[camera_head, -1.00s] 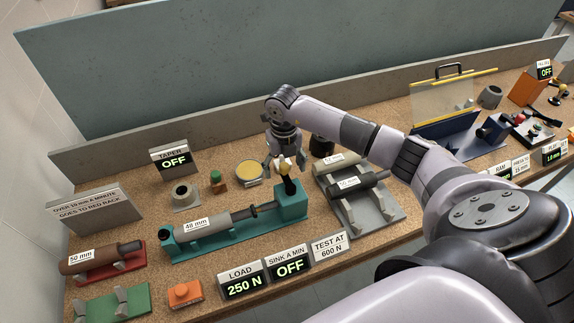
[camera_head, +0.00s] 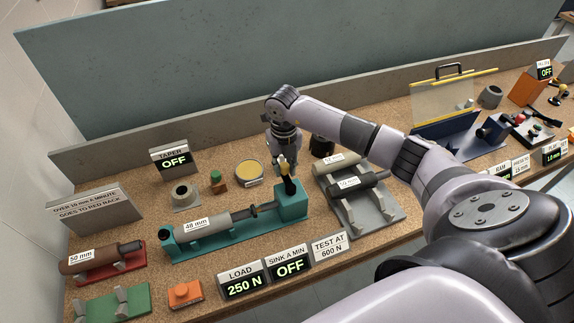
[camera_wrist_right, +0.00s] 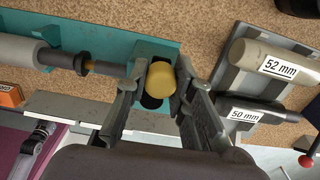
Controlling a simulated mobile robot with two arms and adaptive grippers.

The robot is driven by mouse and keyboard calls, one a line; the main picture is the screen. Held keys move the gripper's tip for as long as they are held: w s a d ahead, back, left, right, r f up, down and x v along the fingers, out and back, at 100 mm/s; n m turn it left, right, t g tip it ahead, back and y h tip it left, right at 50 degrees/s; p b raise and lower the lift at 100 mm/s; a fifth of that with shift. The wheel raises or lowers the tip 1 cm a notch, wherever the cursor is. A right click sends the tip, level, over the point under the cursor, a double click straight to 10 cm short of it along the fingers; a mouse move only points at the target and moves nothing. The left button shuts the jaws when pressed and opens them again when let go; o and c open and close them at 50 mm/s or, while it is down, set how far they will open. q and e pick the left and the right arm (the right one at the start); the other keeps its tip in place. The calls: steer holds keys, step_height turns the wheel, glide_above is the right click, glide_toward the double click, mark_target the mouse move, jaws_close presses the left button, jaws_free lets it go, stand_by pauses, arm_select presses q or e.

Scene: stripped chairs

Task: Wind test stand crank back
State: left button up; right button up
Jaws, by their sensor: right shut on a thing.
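The teal test stand (camera_head: 196,245) lies on the cork bench top and holds a grey cylinder (camera_head: 203,224) tagged 48 mm. Its black crank arm (camera_head: 290,187) rises from the block at its right end. The crank's yellow knob (camera_wrist_right: 187,86) sits between my right fingers in the right wrist view. My right gripper (camera_head: 284,166) has come down from above and is shut on the knob. The stand's load sign (camera_head: 243,282) reads 250 N and the sink sign (camera_head: 290,265) reads OFF. A third sign (camera_head: 329,247) reads TEST AT 600 N. My left gripper is out of view.
A grey rack (camera_head: 372,213) with more tagged cylinders stands close right of the crank. A red rack (camera_head: 130,265) holds a 50 mm cylinder at left; a green rack (camera_head: 118,303) is empty. A yellow-topped round tin (camera_head: 249,172) sits behind the stand.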

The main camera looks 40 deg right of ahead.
steer(key=n+b, duration=0.1)
steer(key=a+n+b, duration=0.1)
steer(key=shift+f+n, duration=0.2)
steer(key=shift+n, duration=0.2)
jaws_close()
steer(key=shift+a+r+n, duration=0.2)
steer(key=shift+a+n, duration=0.35)
steer(key=shift+n, duration=0.45)
steer(key=n+b, duration=0.1)
steer(key=a+n+b, duration=0.1)
steer(key=n, duration=0.2)
steer(key=shift+s+a+f+b, duration=0.15)
steer(key=shift+s+a+b, duration=0.2)
steer(key=shift+b, duration=0.05)
steer(key=shift+a+n, duration=0.1)
steer(key=shift+n, duration=0.3)
